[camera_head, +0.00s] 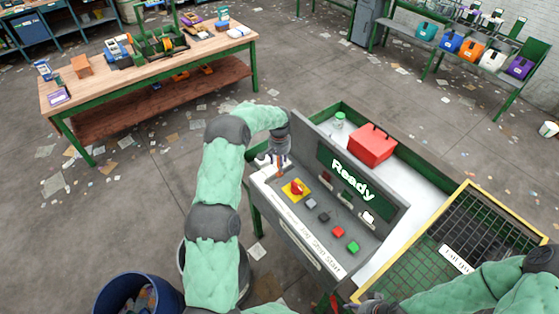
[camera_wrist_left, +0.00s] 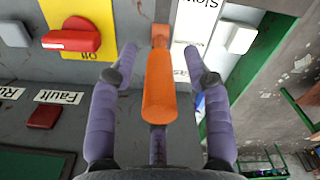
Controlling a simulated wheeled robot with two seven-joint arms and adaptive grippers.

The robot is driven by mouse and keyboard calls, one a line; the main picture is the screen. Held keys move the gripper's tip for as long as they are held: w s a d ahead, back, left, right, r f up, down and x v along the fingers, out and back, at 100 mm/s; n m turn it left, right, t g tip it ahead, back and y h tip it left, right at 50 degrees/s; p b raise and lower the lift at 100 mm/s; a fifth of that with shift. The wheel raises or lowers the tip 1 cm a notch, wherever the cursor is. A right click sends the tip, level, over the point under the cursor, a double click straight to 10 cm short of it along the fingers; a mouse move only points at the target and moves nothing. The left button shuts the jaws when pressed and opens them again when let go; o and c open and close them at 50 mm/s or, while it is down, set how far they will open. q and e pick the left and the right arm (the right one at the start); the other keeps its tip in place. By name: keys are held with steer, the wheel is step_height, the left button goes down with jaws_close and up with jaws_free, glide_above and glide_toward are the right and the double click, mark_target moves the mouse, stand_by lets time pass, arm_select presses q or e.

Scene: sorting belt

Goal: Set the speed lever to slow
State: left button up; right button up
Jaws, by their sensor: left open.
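The orange speed lever (camera_wrist_left: 160,88) stands out from the grey control panel (camera_head: 318,229) at its left end. My left gripper (camera_head: 279,159) is over that end of the panel. In the left wrist view its purple fingers (camera_wrist_left: 159,62) are open, one on each side of the lever, with visible gaps. A white label reading "Slow" (camera_wrist_left: 199,18) is beside the lever's far end, and a partly hidden label ending in "as" (camera_wrist_left: 181,72) is beside its middle. The lever (camera_head: 281,171) is partly covered in the head view. My right gripper is mostly hidden at the lower edge.
A red knob on a yellow plate (camera_head: 295,189) is close right of the lever, then several buttons, including a green one (camera_head: 353,247). The display (camera_head: 350,173) reads "Ready". A red box (camera_head: 371,144) is on the belt behind. A yellow-framed grid (camera_head: 485,229) is at right.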

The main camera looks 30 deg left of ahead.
arm_select(q)
steer(key=shift+f, duration=0.15)
jaws_close()
arm_select(e)
steer(key=shift+f, duration=0.15)
